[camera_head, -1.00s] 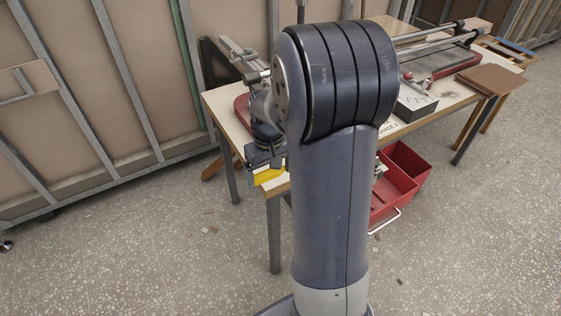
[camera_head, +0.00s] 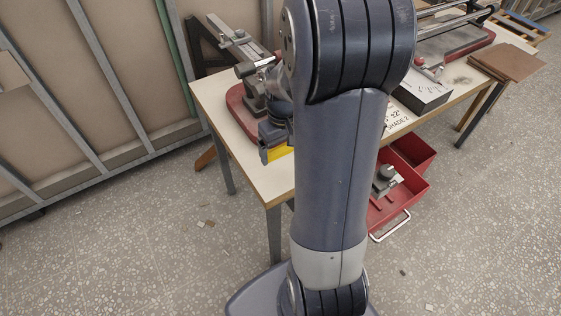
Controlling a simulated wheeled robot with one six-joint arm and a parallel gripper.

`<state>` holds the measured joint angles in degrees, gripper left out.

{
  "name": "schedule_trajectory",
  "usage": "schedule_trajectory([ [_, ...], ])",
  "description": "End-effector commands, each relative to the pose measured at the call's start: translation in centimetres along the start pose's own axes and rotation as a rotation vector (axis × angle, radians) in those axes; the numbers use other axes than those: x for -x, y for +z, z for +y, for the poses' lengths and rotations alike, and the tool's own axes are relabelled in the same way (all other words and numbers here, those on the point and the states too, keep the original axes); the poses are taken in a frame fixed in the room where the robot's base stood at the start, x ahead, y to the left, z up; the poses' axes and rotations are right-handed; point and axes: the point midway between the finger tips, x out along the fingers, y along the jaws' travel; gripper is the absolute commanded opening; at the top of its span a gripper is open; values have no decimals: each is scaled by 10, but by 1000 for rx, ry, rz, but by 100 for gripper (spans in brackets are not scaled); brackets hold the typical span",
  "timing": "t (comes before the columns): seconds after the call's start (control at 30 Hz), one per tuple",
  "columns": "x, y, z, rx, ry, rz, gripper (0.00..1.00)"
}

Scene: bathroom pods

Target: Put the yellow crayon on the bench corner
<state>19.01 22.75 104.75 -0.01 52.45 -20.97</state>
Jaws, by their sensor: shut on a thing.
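The yellow crayon (camera_head: 279,154) shows as a short yellow piece at the lower end of my gripper (camera_head: 268,158). My gripper is shut on it and partly hidden behind my own arm. Both appear over the pale top of the bench (camera_head: 262,180), a little behind its near corner (camera_head: 270,201). I cannot tell whether the crayon touches the bench top. The right part of the crayon is hidden by my arm.
A red-based metal tool (camera_head: 243,110) stands on the bench behind my gripper. A grey box (camera_head: 423,95) and a brown board (camera_head: 507,62) lie farther right. A red open toolbox (camera_head: 398,195) sits below. The bench top near the corner is clear.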

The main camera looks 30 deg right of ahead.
Motion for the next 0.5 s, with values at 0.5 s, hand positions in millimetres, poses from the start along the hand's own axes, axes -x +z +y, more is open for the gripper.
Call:
schedule_trajectory([
  [0.5, -71, 1, 0, 0, -2, -4, 67],
])
